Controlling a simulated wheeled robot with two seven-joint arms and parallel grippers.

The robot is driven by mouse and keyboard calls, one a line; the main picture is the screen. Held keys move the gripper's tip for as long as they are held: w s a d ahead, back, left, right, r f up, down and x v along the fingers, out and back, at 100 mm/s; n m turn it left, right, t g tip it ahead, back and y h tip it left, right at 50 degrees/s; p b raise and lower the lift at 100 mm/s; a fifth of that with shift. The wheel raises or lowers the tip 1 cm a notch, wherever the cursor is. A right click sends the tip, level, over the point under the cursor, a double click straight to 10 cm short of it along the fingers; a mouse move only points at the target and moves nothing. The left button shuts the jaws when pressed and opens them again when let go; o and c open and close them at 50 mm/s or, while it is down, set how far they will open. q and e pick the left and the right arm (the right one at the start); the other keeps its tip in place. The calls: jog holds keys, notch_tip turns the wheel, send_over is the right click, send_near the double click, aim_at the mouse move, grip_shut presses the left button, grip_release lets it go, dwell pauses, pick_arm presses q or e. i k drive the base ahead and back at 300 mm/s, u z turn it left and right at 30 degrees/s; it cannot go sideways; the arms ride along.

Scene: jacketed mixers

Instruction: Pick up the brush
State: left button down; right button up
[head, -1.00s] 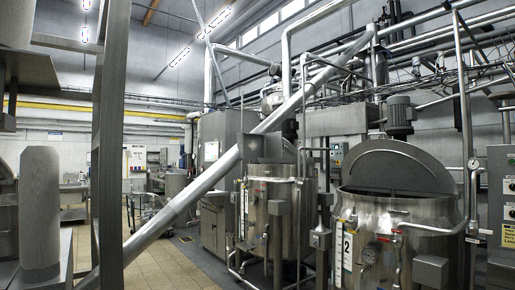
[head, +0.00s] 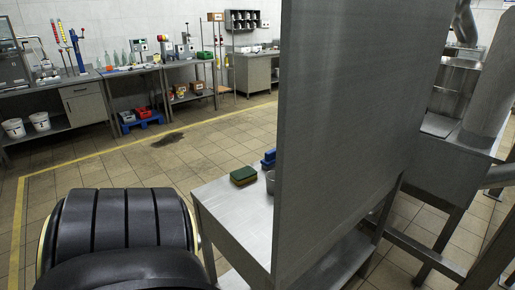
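A small blue object (head: 268,159), possibly the brush, sits on a steel table (head: 222,205) right of the middle of the head view. A grey upright panel (head: 345,130) hides part of it, so I cannot tell its full shape. A green and yellow sponge (head: 243,176) lies on the same table, in front and to the left of it. The edge of a grey metal cup (head: 270,183) shows beside the panel. Neither of my grippers is in view.
The tall panel blocks the view of the table's right part. Workbenches (head: 85,88) with bottles and devices line the far wall. A blue pallet (head: 142,122) with small bins stands on the floor. A dark stain (head: 168,139) marks the tiles. Open floor lies left of the table.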

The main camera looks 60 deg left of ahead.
aim_at(268, 163)
jog(key=u, duration=2.6)
jog(key=k, duration=1)
jog(key=u, duration=1.05)
jog(key=i, duration=2)
jog(key=z, duration=0.5)
jog(key=i, duration=2.05)
jog(key=z, duration=1.4)
jog(key=i, duration=1.35)
jog(key=z, duration=1.3)
